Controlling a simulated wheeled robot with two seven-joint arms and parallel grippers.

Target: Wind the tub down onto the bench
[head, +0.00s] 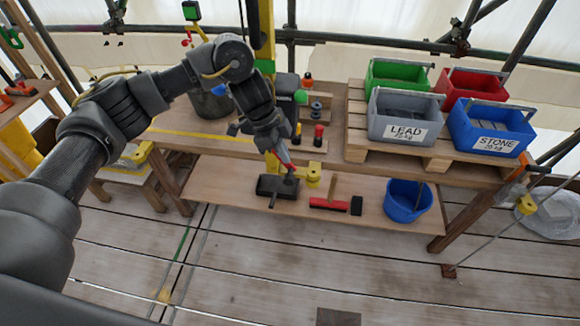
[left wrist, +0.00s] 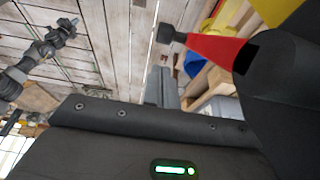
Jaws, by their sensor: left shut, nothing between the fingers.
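A dark grey tub (head: 212,103) shows at the back left of the bench (head: 330,142), partly hidden behind my left arm. I cannot tell whether it rests on the bench top or hangs just above it. A yellow upright post (head: 262,30) rises behind the bench, with a dark box with green parts (head: 288,86) beside it. My left gripper (head: 286,170) is shut and empty, pointing down at the bench's front edge. A red tapered piece with a dark tip (left wrist: 205,48) shows close up in the left wrist view. What seems my right gripper (left wrist: 66,28) shows small there.
Green (head: 398,76), red (head: 470,88), grey LEAD (head: 405,116) and blue STONE (head: 490,130) crates stand on a pallet at the right. A red-handled hammer (head: 330,204) and a blue bucket (head: 407,203) are on the lower shelf. The floor in front is mostly clear.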

